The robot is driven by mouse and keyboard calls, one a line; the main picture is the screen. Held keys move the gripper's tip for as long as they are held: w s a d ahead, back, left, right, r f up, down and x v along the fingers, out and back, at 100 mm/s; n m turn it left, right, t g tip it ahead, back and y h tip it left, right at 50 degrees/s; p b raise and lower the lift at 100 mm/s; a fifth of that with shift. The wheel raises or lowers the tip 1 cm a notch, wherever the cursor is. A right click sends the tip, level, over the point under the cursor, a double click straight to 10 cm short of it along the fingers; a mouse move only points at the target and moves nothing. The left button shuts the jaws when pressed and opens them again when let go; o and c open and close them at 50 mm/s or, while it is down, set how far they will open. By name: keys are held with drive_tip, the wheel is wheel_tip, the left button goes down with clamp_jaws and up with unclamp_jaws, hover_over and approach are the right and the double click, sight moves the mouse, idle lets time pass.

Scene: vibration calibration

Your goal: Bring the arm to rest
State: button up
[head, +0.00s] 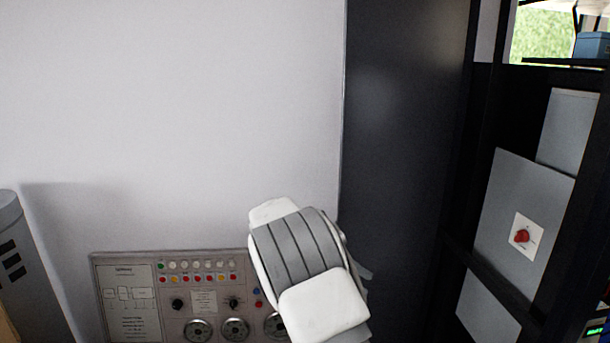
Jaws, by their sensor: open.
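Part of my arm (325,305), a white link with a grey ribbed band, shows at the lower middle of the head view. It rises from the bottom edge and tilts up to the left. It covers the right part of a control panel (125,295); I cannot tell whether it touches it. My gripper is not in view, and no held object shows.
The grey control panel has several coloured lamps, knobs and round dials. A plain pale wall (170,110) lies behind. A dark cabinet side (405,130) stands right of the arm. A rack panel with a red knob (522,236) is farther right. A grey cylinder (30,270) stands at left.

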drive_tip(key=s+d+r+m+t+y, duration=0.1)
drive_tip(key=s+d+r+m+y, duration=0.25)
drive_tip(key=s+r+y, duration=0.2)
drive_tip(key=s+r+m+t+y, duration=0.2)
drive_tip(key=s+m+t+y, duration=0.4)
drive_tip(key=s, duration=1.5)
drive_tip(key=m+t, duration=0.2)
drive_tip(key=m, duration=0.1)
drive_tip(key=shift+s+a+r, duration=0.2)
drive_tip(key=shift+s+r, duration=0.1)
drive_tip(key=shift+r, duration=0.1)
drive_tip(key=shift+y, duration=0.25)
